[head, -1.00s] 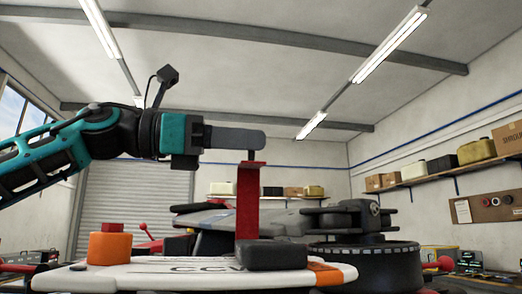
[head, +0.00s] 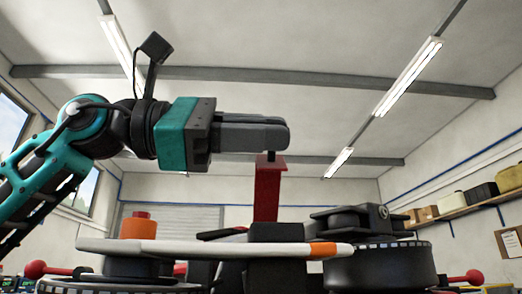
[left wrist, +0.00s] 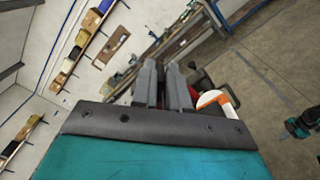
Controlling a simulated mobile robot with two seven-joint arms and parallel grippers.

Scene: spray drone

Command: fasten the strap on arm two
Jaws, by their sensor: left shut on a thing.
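A red strap (head: 268,190) stands upright from behind the white drone arm (head: 220,249) with its orange band (head: 324,249). A dark block (head: 289,232) sits at its foot. My left gripper (head: 268,136) is shut on the strap's thin dark top end, fingers pointing right, above the drone. In the left wrist view its fingers (left wrist: 166,88) lie close together, with a bit of red beside them and the white and orange drone arm (left wrist: 217,100) to the right. The strap's lower end is hidden. My right gripper is not in view.
An orange cap with a red top (head: 138,227) stands left on the drone. A dark round rotor motor (head: 380,268) and a black hinge (head: 349,219) are at right. Red knobs (head: 36,269) stick out at the sides.

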